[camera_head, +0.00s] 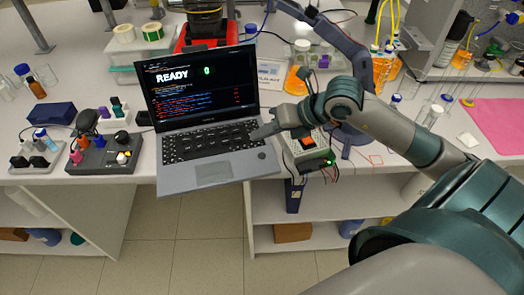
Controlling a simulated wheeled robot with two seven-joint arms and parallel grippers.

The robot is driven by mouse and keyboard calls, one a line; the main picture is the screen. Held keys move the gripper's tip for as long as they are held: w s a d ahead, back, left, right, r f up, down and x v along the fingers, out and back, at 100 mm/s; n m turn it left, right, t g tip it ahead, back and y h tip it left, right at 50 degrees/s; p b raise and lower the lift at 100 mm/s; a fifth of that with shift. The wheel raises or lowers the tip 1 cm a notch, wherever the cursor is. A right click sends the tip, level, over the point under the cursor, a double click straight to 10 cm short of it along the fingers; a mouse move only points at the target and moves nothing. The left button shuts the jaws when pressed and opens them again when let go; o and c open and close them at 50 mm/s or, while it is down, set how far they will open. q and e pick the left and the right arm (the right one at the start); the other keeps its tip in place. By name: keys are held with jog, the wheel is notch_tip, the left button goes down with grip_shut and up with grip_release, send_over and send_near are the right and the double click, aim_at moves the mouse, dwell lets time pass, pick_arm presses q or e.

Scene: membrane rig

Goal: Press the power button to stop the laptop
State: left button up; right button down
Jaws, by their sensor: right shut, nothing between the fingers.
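The open laptop (213,174) stands at the front edge of the bench, its lid up. Its dark screen (203,87) shows the word READY in white, a green symbol and lines of small coloured text. A small dark round spot (262,155), which looks like the power button, is at the right end of the keyboard deck. My right gripper (256,134) reaches in from the right, shut and empty, with its tips over the right end of the keyboard, a little above the spot in the picture. Whether it touches the laptop cannot be told. My left gripper is not in view.
A dark device with knobs (104,153) and a small rack (36,155) stand left of the laptop. A green-edged device with wires (311,158) sits close on the right, below my wrist. A pink mat (497,122) lies far right.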

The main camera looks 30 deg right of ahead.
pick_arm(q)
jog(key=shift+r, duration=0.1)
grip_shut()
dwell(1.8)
